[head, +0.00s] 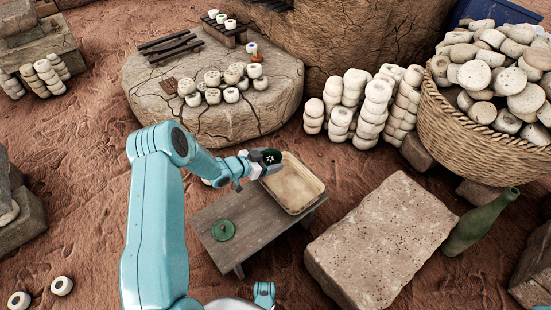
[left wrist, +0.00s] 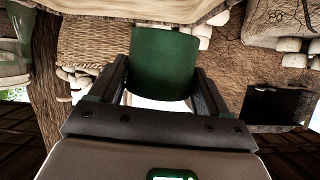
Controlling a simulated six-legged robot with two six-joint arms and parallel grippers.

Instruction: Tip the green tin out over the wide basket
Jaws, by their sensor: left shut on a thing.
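My left gripper (head: 256,165) is shut on the green tin (head: 268,156), which shows dark with a small white mark on it. The tin is held in the air over the back left edge of a shallow tan basket (head: 316,190) on a low wooden bench. In the left wrist view the tin (left wrist: 165,62) is between both fingers of the left gripper (left wrist: 160,75). I cannot tell from these views what is inside it or how far it is tilted. My right gripper is not in view.
A green lid-like disc (head: 223,230) lies on the bench (head: 250,238). A big woven basket (head: 455,140) full of pale round pieces stands at the right. A stone block (head: 380,240) and green bottle (head: 480,222) are near. A round stone slab (head: 225,120) with pale pots lies behind.

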